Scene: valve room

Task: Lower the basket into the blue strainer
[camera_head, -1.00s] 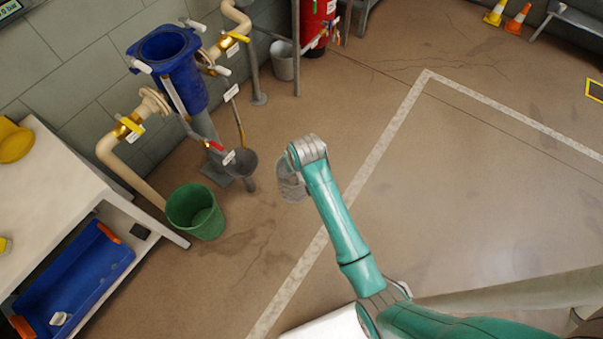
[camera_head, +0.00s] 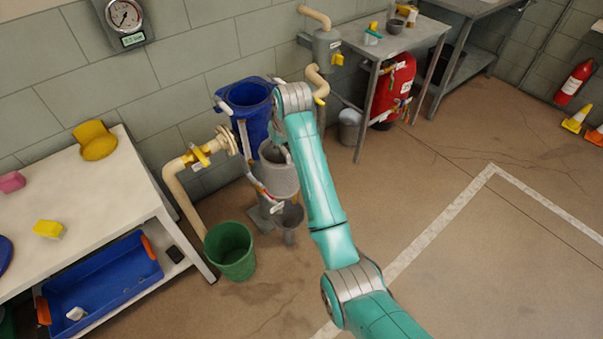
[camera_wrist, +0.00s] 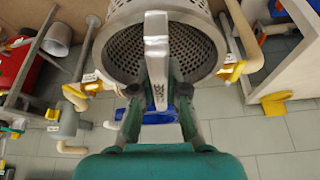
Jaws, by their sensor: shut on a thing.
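The blue strainer (camera_head: 254,121) stands by the wall in the head view, its top open. My arm's end covers part of its right side. The grey perforated metal basket (camera_head: 279,182) hangs just in front of the strainer and below its rim in the picture, apart from its opening. In the wrist view the basket (camera_wrist: 196,42) fills the top middle, with its upright handle toward me. My gripper (camera_wrist: 158,82) is shut on that handle. A blue part, likely the strainer (camera_wrist: 155,117), shows beyond the fingers. In the head view my arm hides the fingers.
A white bench (camera_head: 95,190) stands at left, a grey table (camera_head: 405,38) behind right.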

